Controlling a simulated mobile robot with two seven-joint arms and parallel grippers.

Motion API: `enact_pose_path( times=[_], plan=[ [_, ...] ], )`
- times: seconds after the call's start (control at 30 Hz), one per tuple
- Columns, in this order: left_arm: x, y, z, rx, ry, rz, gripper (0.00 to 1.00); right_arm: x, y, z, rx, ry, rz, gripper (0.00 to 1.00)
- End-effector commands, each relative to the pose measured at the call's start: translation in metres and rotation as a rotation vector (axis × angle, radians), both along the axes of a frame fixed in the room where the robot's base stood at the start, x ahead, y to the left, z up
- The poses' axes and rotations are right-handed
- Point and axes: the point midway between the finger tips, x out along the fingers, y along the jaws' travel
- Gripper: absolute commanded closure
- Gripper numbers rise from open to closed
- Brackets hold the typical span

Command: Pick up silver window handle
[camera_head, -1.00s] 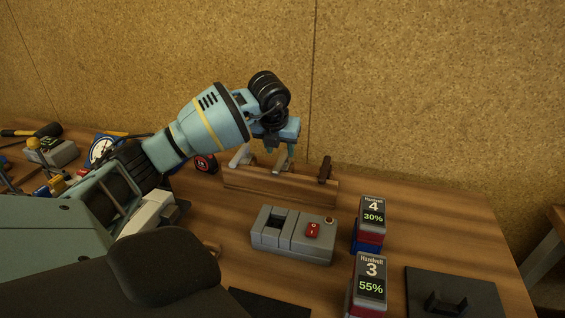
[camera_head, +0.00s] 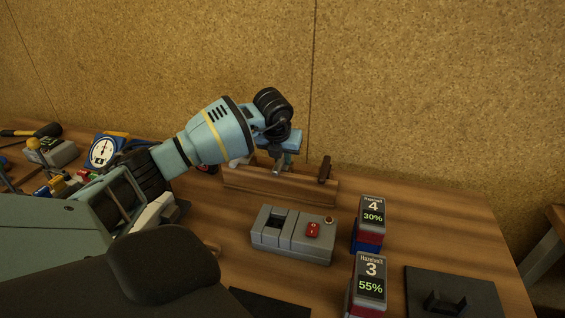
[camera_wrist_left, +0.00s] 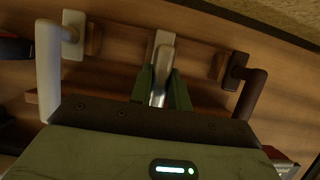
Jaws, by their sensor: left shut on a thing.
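The silver window handle (camera_wrist_left: 160,80) is at the middle of a wooden rack (camera_head: 285,187), between a white handle and a dark brown one. My left gripper (camera_head: 283,165) has come down over the rack from above. In the left wrist view, its two green fingers (camera_wrist_left: 161,92) are shut on the silver handle, one on each side. In the head view the gripper hides most of the silver handle. The handle still appears to be at the rack. My right gripper is in neither view.
The white handle (camera_wrist_left: 48,65) and dark brown handle (camera_wrist_left: 247,95) flank my gripper closely. A grey box with a red switch (camera_head: 292,237) stands in front of the rack. Labelled battery-like blocks (camera_head: 371,222) stand right of it. A cork wall rises behind.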

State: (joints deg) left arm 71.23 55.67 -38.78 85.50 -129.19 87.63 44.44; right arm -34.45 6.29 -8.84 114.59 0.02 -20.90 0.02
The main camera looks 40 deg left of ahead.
Motion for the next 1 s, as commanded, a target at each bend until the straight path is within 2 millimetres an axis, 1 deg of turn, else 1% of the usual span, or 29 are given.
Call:
enact_pose_path(
  times=[0.17,0.27,0.37,0.6,0.7,0.83,1.0],
  plan=[
    [0.000,0.000,0.002,0.000,-0.002,0.001,1.00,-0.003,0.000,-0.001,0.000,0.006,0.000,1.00],
    [0.001,0.000,0.007,0.000,-0.005,0.000,1.00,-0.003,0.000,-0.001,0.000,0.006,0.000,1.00],
    [0.001,0.000,0.021,-0.001,-0.006,0.001,1.00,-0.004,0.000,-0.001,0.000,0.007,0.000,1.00],
    [0.001,0.000,0.066,0.000,-0.007,0.001,1.00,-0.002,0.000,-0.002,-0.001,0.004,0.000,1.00],
    [0.001,0.000,0.082,-0.001,-0.005,0.000,1.00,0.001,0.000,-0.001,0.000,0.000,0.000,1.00],
    [0.001,0.000,0.095,-0.001,-0.003,0.000,1.00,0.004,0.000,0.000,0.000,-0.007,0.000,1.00],
    [0.000,0.000,0.101,-0.001,-0.002,0.001,1.00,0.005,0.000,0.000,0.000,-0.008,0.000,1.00]
  ],
)
